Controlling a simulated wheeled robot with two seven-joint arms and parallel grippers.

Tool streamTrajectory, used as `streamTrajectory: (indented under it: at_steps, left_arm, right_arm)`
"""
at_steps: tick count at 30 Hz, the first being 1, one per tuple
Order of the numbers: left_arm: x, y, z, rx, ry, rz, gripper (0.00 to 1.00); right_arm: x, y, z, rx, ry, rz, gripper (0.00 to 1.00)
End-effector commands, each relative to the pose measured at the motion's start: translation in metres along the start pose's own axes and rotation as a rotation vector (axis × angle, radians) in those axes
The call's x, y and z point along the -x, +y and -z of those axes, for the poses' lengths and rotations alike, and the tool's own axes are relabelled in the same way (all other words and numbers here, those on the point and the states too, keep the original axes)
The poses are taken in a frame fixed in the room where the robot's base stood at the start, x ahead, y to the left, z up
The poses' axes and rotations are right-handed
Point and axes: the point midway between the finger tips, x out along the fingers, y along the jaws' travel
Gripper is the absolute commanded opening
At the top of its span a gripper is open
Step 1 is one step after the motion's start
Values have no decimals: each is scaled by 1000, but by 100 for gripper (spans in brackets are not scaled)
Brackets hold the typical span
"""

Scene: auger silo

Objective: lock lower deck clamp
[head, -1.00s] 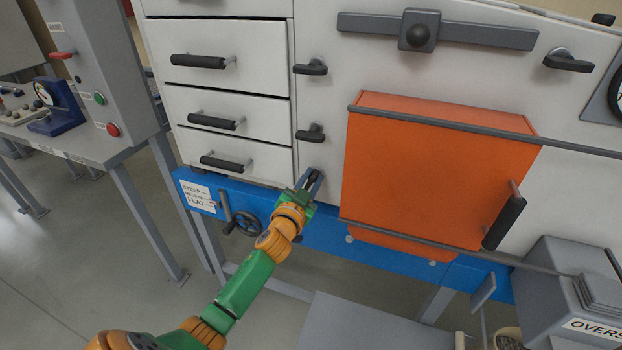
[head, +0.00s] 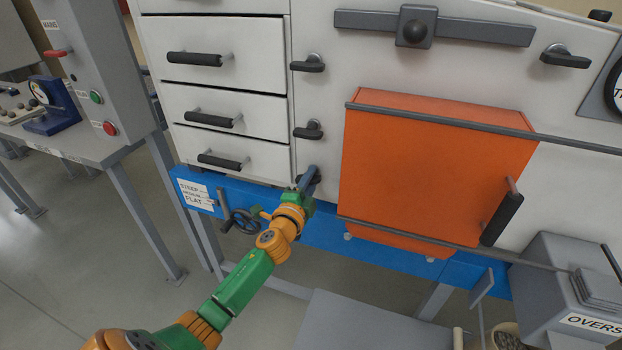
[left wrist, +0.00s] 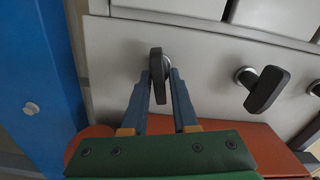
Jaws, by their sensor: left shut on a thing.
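The lower deck clamp is a black handle at the bottom left of the white panel. In the head view, the lower clamp handle (head: 316,171) is mostly hidden behind my left gripper (head: 309,178). In the left wrist view, the lower clamp handle (left wrist: 157,75) stands between the two blue fingers of my left gripper (left wrist: 160,82), which is shut on it. The handle's knob meets the panel on a round silvery base. A second clamp handle (head: 308,131) sits above it and also shows in the left wrist view (left wrist: 266,90). My right gripper is not in view.
An orange box (head: 430,175) between grey rails stands right of the clamp. A blue beam (head: 390,257) runs below, with a small handwheel (head: 240,221) to the left. White drawers (head: 215,112) with black handles are left of the clamps.

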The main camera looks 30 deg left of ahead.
Motion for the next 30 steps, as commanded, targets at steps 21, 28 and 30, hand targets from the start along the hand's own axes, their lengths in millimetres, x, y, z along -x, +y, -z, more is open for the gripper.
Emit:
streamTrajectory:
  at_steps: [21,28,30]
  left_arm:
    - [0,2,0,-242,0,-1,0]
    - [0,2,0,-243,0,-1,0]
    - [0,2,0,-243,0,-1,0]
  right_arm:
    - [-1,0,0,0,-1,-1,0]
    - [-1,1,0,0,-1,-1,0]
    - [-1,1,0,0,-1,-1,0]
